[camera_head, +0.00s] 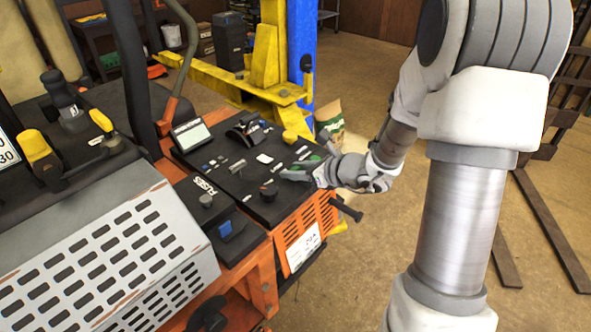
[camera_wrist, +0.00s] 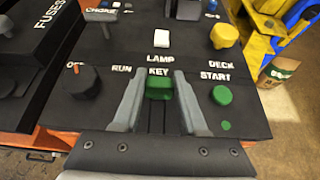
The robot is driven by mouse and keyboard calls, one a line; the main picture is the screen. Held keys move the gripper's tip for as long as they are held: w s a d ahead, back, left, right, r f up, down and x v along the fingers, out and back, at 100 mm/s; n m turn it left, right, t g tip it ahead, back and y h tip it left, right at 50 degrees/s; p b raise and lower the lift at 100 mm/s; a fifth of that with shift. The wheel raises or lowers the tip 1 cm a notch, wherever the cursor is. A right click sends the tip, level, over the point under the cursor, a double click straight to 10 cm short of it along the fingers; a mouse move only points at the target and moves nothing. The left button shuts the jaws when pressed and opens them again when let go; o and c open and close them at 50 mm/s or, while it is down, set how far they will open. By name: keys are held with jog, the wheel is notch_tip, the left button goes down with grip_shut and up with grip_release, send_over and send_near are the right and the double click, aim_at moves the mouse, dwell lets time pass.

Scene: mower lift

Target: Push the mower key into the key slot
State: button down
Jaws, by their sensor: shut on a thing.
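The mower key is a small green block (camera_wrist: 159,88) between my two fingers in the wrist view. My gripper (camera_wrist: 159,95) is shut on it, with a finger on its left and right sides. The key is just below the printed word KEY on the black control panel (camera_wrist: 115,45). The key slot is hidden, and I cannot tell whether the key is in it or above it. In the head view my gripper (camera_head: 312,165) reaches over the right end of the panel from the right.
Beside my fingers are an OFF/RUN knob (camera_wrist: 82,81) on the left and a green START button (camera_wrist: 222,95) on the right. A white LAMP switch (camera_wrist: 161,39) and a yellow DECK knob (camera_wrist: 224,36) lie beyond. A yellow-blue lift post (camera_head: 302,70) stands behind the panel.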

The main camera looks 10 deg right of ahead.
jog(key=shift+c, duration=1.9)
grip_release()
jog(key=v, duration=1.7)
jog(key=shift+s+p, duration=0.2)
jog(key=shift+p, duration=0.1)
jog(key=shift+d, duration=0.1)
